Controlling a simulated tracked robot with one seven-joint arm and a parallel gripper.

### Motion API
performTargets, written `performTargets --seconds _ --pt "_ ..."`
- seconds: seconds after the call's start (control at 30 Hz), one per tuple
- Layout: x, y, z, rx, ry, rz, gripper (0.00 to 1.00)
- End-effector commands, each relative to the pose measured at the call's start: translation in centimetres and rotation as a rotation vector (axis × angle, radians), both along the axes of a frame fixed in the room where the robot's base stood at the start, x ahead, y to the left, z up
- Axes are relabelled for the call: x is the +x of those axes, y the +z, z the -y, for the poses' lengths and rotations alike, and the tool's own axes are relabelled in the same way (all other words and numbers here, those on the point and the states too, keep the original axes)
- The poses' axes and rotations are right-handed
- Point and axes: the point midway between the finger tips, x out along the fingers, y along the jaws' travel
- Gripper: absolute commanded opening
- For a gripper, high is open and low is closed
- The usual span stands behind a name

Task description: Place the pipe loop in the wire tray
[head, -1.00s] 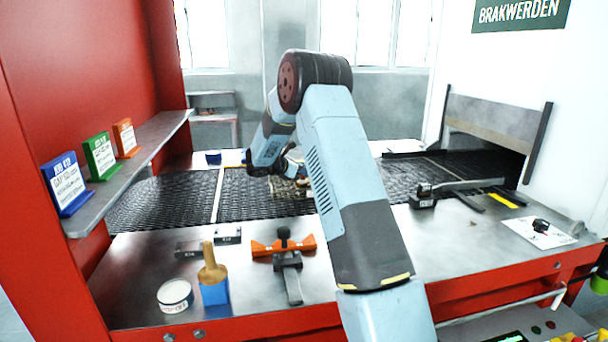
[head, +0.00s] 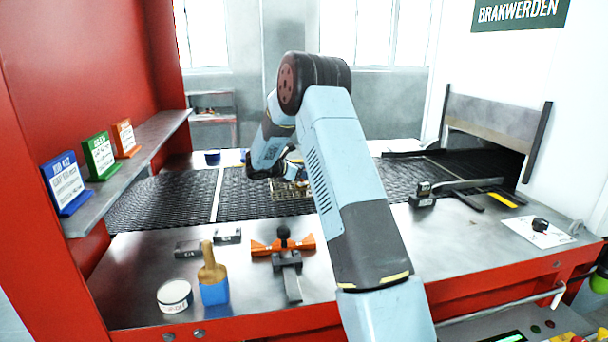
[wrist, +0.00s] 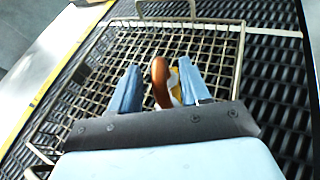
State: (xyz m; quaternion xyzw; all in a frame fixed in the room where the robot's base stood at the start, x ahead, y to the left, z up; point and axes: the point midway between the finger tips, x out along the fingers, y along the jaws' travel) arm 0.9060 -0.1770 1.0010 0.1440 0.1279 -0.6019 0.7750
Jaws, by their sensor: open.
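In the wrist view the pipe loop (wrist: 161,80), a copper-coloured curved pipe, shows between the two blue fingers of my gripper (wrist: 160,88). The fingers stand apart on either side of it, with gaps visible. The wire tray (wrist: 215,24), a metal mesh basket with a raised rim and end handle, lies below and around it. The lower part of the loop is hidden, so I cannot tell fully how it rests on the mesh. In the head view my arm hides most of the tray (head: 290,190).
The dark mesh belt (head: 165,195) runs under the tray. A brush (head: 212,265), a round tin (head: 175,296) and an orange fixture (head: 283,247) stand on the front bench. A lever device (head: 425,196) is at the right. Sign cards line the left shelf (head: 145,150).

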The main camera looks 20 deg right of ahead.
Motion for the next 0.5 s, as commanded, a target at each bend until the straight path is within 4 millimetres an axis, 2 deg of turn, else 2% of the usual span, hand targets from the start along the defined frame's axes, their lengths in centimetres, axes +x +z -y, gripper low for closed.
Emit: performTargets --seconds 0.17,0.5 --pt "-0.4 0.8 -1.8 -0.001 0.004 0.002 0.46" --pt "-2.0 3.1 -7.6 0.000 0.003 0.001 0.46"
